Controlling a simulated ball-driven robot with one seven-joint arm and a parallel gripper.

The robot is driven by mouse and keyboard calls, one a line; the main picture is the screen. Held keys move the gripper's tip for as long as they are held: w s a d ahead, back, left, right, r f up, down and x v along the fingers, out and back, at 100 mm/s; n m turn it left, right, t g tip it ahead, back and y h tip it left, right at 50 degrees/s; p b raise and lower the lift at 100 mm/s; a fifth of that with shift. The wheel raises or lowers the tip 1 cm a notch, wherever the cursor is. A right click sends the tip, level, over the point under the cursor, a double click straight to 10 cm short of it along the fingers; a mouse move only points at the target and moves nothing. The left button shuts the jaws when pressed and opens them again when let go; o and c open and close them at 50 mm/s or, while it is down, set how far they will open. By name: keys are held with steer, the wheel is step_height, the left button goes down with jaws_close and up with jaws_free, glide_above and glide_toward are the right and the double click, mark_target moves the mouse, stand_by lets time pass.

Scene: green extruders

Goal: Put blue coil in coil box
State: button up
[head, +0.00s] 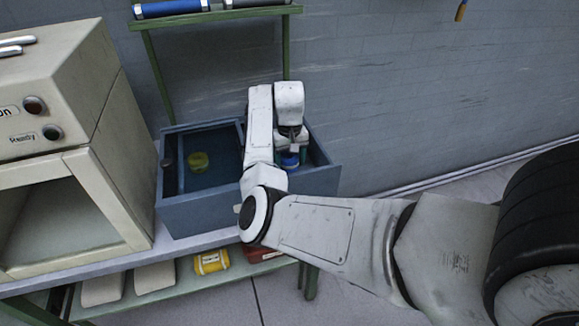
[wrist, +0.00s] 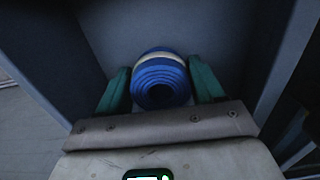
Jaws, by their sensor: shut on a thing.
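The blue coil (wrist: 160,80) is a rolled blue cylinder with a pale band, seen in the wrist view between the two green fingers of my gripper (wrist: 160,90). My gripper is shut on it. In the head view the blue coil (head: 290,160) shows as a small blue patch under my gripper (head: 291,152). It is inside the right part of the blue-grey coil box (head: 205,212), below the rim level. My arm hides part of the box's middle. I cannot tell whether the coil touches the box floor.
A yellow-green round thing (head: 198,161) and a dark cylinder (head: 168,163) are in the left part of the box. A beige machine (head: 110,160) stands to the left. A green shelf (head: 215,14) is above, with a blue roll (head: 172,8). A yellow thing (head: 211,262) lies below.

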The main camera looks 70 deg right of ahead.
mark_target(290, 167)
steer(key=shift+f, duration=1.5)
steer(key=shift+f, duration=0.15)
steer(key=o, duration=1.1)
step_height(290, 167, up, 12)
steer(key=shift+r, duration=0.2)
